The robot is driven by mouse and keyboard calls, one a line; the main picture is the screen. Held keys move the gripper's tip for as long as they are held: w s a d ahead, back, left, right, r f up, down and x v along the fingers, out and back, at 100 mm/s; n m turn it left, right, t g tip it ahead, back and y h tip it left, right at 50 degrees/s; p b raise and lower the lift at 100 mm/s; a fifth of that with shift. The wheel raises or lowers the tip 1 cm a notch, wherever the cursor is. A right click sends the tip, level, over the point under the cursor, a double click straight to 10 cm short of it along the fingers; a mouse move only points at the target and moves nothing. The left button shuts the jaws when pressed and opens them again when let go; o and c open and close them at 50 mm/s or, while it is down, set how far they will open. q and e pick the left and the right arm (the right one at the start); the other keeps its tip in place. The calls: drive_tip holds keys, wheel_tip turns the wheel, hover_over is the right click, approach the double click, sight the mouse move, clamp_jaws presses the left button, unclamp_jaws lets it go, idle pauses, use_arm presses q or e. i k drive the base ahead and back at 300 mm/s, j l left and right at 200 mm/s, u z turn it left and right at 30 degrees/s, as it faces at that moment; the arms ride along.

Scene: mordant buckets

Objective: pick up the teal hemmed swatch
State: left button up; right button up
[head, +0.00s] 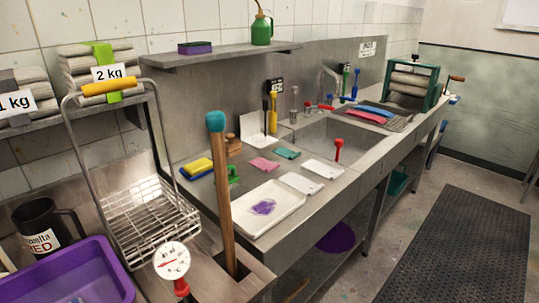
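The teal hemmed swatch (287,153) lies flat on the steel counter, between the sink and a pink swatch (264,165). Nothing covers it. It is a small dark teal piece; its hem is too small to make out. Neither of my grippers is in the head view.
A white tray with a purple stain (287,214) and white pieces (300,183) lie nearer the front edge. A wooden pole with a teal top (221,180) stands upright in front. A wire basket (148,218) and purple tub (75,275) are at left. Floor at right holds a black mat (465,245).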

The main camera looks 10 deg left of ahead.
sight(287, 154)
drive_tip(key=i+l+u, duration=0.2)
drive_tip(key=l+u, duration=0.25)
drive_tip(key=i+l+u, duration=0.15)
drive_tip(key=l+u, duration=0.15)
drive_tip(key=u, duration=0.15)
